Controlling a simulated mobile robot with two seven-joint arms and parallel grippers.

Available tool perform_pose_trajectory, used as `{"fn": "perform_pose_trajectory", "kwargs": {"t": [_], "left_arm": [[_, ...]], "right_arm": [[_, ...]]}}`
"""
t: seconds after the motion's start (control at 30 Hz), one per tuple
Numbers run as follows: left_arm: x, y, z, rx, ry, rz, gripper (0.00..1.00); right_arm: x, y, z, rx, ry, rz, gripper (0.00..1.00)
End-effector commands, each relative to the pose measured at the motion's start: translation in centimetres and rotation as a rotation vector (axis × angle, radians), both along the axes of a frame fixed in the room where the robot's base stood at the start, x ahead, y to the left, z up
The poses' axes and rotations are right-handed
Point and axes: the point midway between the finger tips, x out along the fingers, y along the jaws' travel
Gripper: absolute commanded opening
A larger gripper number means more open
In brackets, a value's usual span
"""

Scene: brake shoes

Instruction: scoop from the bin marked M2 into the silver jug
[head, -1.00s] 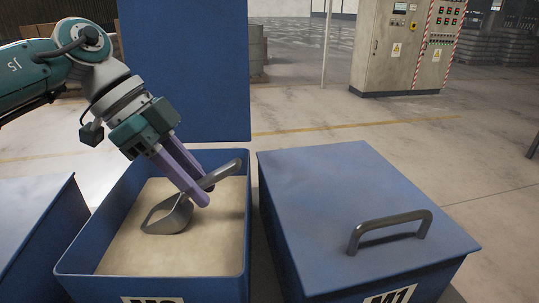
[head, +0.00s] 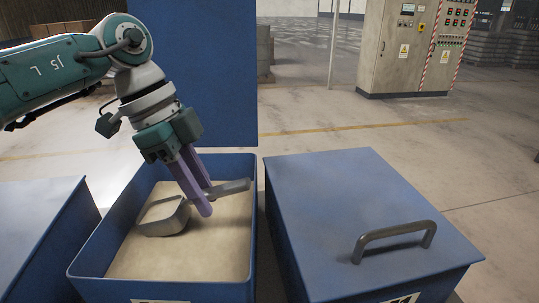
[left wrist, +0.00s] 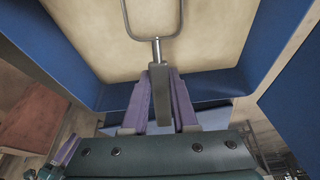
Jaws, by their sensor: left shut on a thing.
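The open blue bin (head: 100,289) holds pale, fine material (head: 222,255). Its front label is cut off at the bottom edge in the head view. My left gripper (head: 207,204) is shut on the handle of a grey metal scoop (head: 164,216), inside the bin opening. The scoop's bowl lies to the left, at or just above the material's surface; I cannot tell if it touches or how full it is. In the left wrist view the scoop handle (left wrist: 160,100) sits between the purple fingers (left wrist: 160,84).
A closed blue bin (head: 360,195) with a grey lid handle (head: 395,237) stands close on the right. Another blue bin (head: 35,235) stands on the left. A blue upright panel (head: 225,75) rises behind the open bin. Control cabinets (head: 405,45) stand far back.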

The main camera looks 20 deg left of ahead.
Motion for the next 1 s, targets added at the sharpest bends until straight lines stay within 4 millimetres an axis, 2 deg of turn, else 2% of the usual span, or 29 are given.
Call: {"fn": "perform_pose_trajectory", "kwargs": {"t": [0.03,0.1,1.0], "left_arm": [[0.1,-0.2,0.8,0.013,0.002,-0.002,0.00],[0.2,-0.4,1.1,0.034,0.008,0.000,0.00],[0.8,-2.4,7.1,0.233,0.070,-0.001,0.00]], "right_arm": [[0.0,0.0,0.8,0.000,0.000,0.000,0.42],[0.0,0.0,1.4,0.000,0.000,0.000,0.42],[0.0,0.0,7.8,-0.001,0.000,0.001,0.42]]}}
